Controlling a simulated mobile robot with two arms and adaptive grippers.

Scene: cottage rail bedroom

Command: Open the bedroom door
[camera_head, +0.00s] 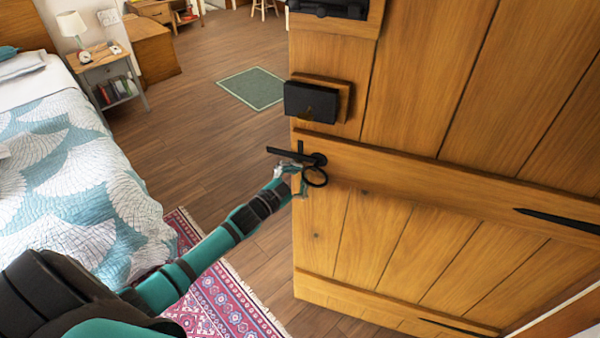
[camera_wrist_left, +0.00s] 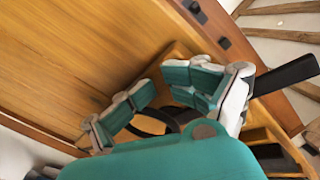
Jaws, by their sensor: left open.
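The wooden plank door (camera_head: 420,220) fills the right of the head view. Its free edge stands clear of any frame, with bedroom floor beside it, so it stands open by some amount. A black lever handle (camera_head: 290,155) with a black ring (camera_head: 316,176) below it is near that edge. My left gripper (camera_head: 291,180) is at the handle, just beside the ring. In the left wrist view my left gripper (camera_wrist_left: 178,108) has its teal fingers spread, with part of the black ring (camera_wrist_left: 150,122) between them. Whether they touch is unclear. My right gripper is not in view.
A black lock box (camera_head: 311,102) sits above the handle. A bed (camera_head: 70,190) stands at the left, with a patterned rug (camera_head: 222,290) beside it. A nightstand (camera_head: 105,62) and green mat (camera_head: 253,88) are farther back. The wooden floor (camera_head: 195,130) between is clear.

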